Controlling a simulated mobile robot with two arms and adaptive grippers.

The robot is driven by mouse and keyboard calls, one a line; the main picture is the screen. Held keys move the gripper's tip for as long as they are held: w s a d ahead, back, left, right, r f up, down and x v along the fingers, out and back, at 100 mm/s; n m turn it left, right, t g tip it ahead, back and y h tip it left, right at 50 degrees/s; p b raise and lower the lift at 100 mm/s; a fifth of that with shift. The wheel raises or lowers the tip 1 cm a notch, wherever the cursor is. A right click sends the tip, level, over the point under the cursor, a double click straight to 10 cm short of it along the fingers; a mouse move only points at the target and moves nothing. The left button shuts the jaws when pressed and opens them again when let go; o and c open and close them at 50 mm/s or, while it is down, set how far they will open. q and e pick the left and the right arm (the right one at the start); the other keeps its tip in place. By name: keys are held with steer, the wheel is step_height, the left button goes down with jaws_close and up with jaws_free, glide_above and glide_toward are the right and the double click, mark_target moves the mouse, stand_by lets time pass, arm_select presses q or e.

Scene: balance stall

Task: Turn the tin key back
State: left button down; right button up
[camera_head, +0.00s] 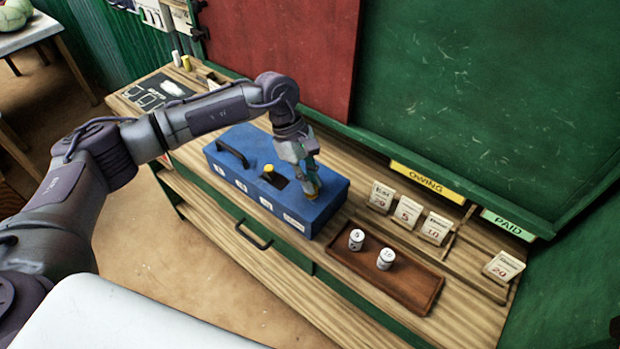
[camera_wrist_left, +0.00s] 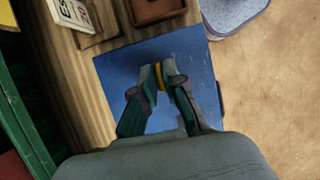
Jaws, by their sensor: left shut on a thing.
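The blue tin (camera_head: 322,208) stands on the wooden counter with a black handle on its lid and labels along its front. A yellow knob (camera_head: 268,169) sits by a dark slot on its top. My left gripper (camera_head: 312,193) is over the right end of the tin, its fingers pointing down. In the left wrist view the gripper (camera_wrist_left: 159,76) is shut on a small yellow key (camera_wrist_left: 160,78) above the blue top (camera_wrist_left: 200,65). The fingers hide most of the key, and I cannot tell its turn. My right gripper is not in view.
A brown tray (camera_head: 405,285) with two white weights (camera_head: 356,239) lies right of the tin. Several tagged cards (camera_head: 407,212) stand behind it under the OWING sign (camera_head: 428,182). A small slate (camera_head: 155,97) lies at the left end.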

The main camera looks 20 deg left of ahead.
arm_select(q)
steer(key=shift+f+n+b, duration=0.1)
steer(key=shift+n+b, duration=0.2)
steer(key=shift+b, duration=0.1)
steer(key=n+t+b, duration=0.1)
steer(key=n+b, duration=0.1)
steer(key=shift+s+f+n+b, duration=0.1)
steer(key=shift+f+n+b, duration=0.05)
steer(key=shift+n+b, duration=0.25)
steer(key=n+t+b, duration=0.2)
steer(key=n+b, duration=0.2)
steer(key=n, duration=0.1)
steer(key=n+t+y+b, duration=0.1)
steer(key=n+t+b, duration=0.1)
steer(key=n+b, duration=0.2)
steer(key=shift+s+n+b, duration=0.15)
steer(key=shift+n+b, duration=0.25)
steer(key=shift+b, duration=0.4)
steer(key=shift+d+n+t+y+b, duration=0.1)
steer(key=shift+n+t+y+b, duration=0.25)
steer(key=shift+n+b, duration=0.8)
steer(key=shift+r+n+y+b, duration=0.2)
steer(key=shift+n+y+b, duration=0.4)
steer(key=shift+n, duration=0.55)
